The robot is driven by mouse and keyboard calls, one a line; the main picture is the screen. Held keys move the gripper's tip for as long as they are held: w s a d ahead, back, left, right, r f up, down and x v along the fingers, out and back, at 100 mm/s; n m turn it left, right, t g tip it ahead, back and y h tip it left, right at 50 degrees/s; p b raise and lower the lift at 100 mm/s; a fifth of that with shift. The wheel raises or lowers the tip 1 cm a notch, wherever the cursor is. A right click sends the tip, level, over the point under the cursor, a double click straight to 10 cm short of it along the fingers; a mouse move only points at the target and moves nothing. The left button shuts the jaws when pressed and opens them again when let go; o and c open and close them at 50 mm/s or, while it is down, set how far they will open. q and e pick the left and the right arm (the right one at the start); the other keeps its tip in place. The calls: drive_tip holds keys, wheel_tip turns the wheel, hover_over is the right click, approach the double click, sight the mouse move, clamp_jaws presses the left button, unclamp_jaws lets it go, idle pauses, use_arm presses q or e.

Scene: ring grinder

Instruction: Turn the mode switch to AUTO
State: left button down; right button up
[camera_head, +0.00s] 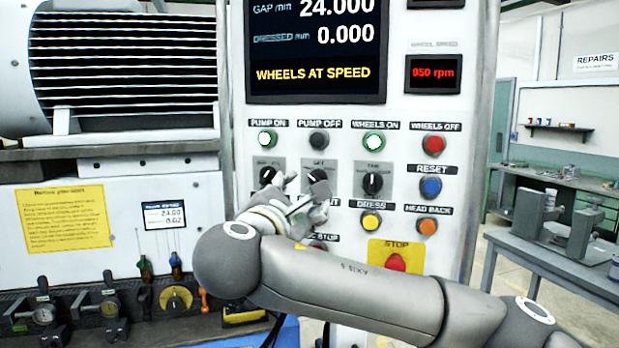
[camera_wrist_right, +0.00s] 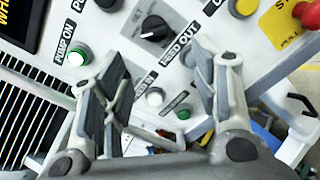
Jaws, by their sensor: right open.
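Three black rotary switches on grey plates sit in a row on the white panel: left (camera_head: 268,175), middle (camera_head: 318,176) and right (camera_head: 372,183). Their small labels are too blurred to tell which is the mode switch or where AUTO lies. My right gripper (camera_head: 302,202) is in front of the panel, just below the left and middle switches. In the wrist view its fingers (camera_wrist_right: 172,75) are spread with nothing between them. One black rotary switch (camera_wrist_right: 155,28) shows beyond the fingertips there. Contact with a switch cannot be told. My left gripper is out of view.
Around the switches are a lit PUMP ON button (camera_head: 267,139), a WHEELS ON button (camera_head: 374,142), a blue RESET button (camera_head: 430,187) and a yellow DRESS button (camera_head: 371,220). A red stop button (camera_head: 396,263) sits below. A workbench (camera_head: 560,249) stands at right.

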sight(317, 180)
drive_tip(key=p+x, duration=0.1)
drive_tip(key=x, duration=0.2)
drive_tip(key=r+p+x, duration=0.1)
drive_tip(key=p+x, duration=0.1)
drive_tip(key=x, duration=0.1)
drive_tip(key=p+x, duration=0.2)
drive_tip(key=x, duration=0.1)
drive_tip(key=shift+w+d+r, duration=0.15)
drive_tip(key=shift+d+r, duration=0.15)
drive_tip(key=shift+r, duration=0.1)
drive_tip(key=shift+w+d+f+p, duration=0.15)
drive_tip(key=shift+w+p, duration=0.15)
drive_tip(key=shift+w, duration=0.15)
